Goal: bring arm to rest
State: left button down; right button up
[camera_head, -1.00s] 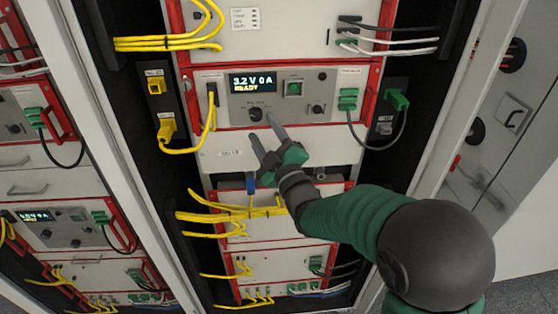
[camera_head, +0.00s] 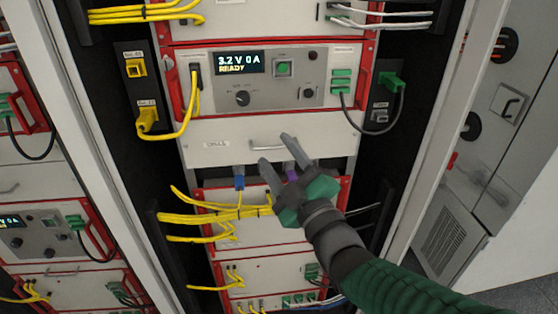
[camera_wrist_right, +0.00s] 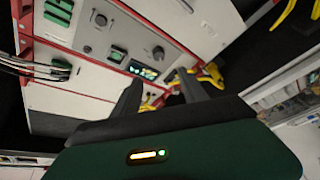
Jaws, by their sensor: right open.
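My right gripper (camera_head: 274,158) is open, with its two dark fingers apart and nothing between them. In the head view it is in front of the white drawer panel (camera_head: 215,143), below the cycler unit (camera_head: 262,98). The unit's display (camera_head: 239,64) reads "3.2 V 0 A READY", and a dark knob (camera_head: 242,98) sits below it. In the right wrist view the fingers (camera_wrist_right: 159,92) point toward the rack, and the lit display (camera_wrist_right: 144,70) shows beyond them. Whether the fingers touch the panel cannot be told. My left gripper is in neither view.
Yellow cables (camera_head: 215,215) bunch below the drawer, left of the gripper. A yellow cable (camera_head: 186,125) loops at the unit's left, and a black cable (camera_head: 352,128) hangs at its right. Another rack (camera_head: 40,230) stands at the left. A grey cabinet (camera_head: 480,150) stands at the right.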

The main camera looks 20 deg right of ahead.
notch_tip(320, 180, down, 24)
jog(key=s+m+g+h, duration=0.2)
jog(key=m+g, duration=0.5)
jog(key=g, duration=0.3)
jog(key=s+f+m+g, duration=0.4)
jog(key=s+f+g, duration=0.3)
jog(key=s+f, duration=0.4)
jog(key=shift+s+a+g+y+p, duration=0.3)
jog(key=shift+s+a+g+p, duration=0.15)
jog(key=shift+s, duration=0.55)
